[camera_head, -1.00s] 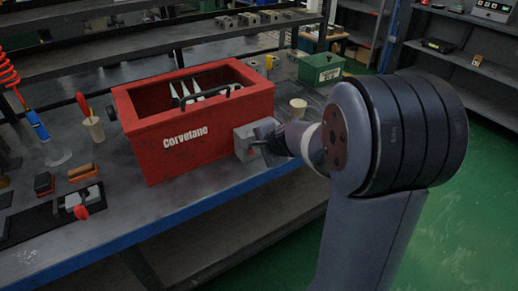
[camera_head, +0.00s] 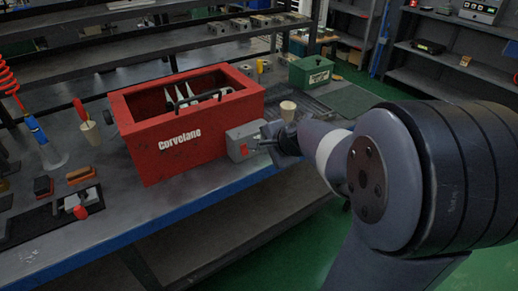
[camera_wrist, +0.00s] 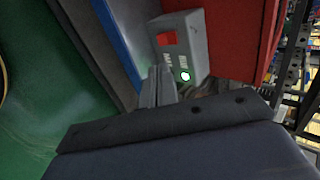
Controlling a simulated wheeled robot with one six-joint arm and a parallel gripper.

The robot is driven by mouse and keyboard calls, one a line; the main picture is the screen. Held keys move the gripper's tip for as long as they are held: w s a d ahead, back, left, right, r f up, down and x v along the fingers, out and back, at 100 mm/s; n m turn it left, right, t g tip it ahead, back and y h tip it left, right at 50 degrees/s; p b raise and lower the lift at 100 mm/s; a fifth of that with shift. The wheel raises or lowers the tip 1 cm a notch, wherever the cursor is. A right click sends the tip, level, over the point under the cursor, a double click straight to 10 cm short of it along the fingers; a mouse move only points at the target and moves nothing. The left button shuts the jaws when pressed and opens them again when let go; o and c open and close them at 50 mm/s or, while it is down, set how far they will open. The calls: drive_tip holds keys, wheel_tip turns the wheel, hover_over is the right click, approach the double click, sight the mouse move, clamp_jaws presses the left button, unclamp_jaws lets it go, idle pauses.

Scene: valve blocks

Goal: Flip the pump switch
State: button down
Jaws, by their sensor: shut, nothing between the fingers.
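The pump switch box is a small grey box (camera_head: 242,139) on the right end of the red Corvelane tank (camera_head: 178,140). In the wrist view the grey box (camera_wrist: 198,45) shows a red switch (camera_wrist: 168,38), small white lettering and a lit green lamp (camera_wrist: 185,75). In the head view a small red spot, the switch (camera_head: 243,151), shows low on its front. My gripper (camera_head: 264,142) is shut and empty, just right of the box. In the wrist view its closed fingers (camera_wrist: 157,84) point at the box, near the lettering; whether they touch it is unclear.
The tank stands on a grey workbench with a blue front edge (camera_head: 205,203). A beige cup (camera_head: 288,111) and a green box (camera_head: 311,72) stand behind my gripper. Tools lie at the left. Green floor is open in front of the bench.

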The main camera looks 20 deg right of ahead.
drive_tip(key=shift+v, duration=2)
drive_tip(key=shift+w+r+p, duration=0.1)
drive_tip(key=shift+p, duration=0.2)
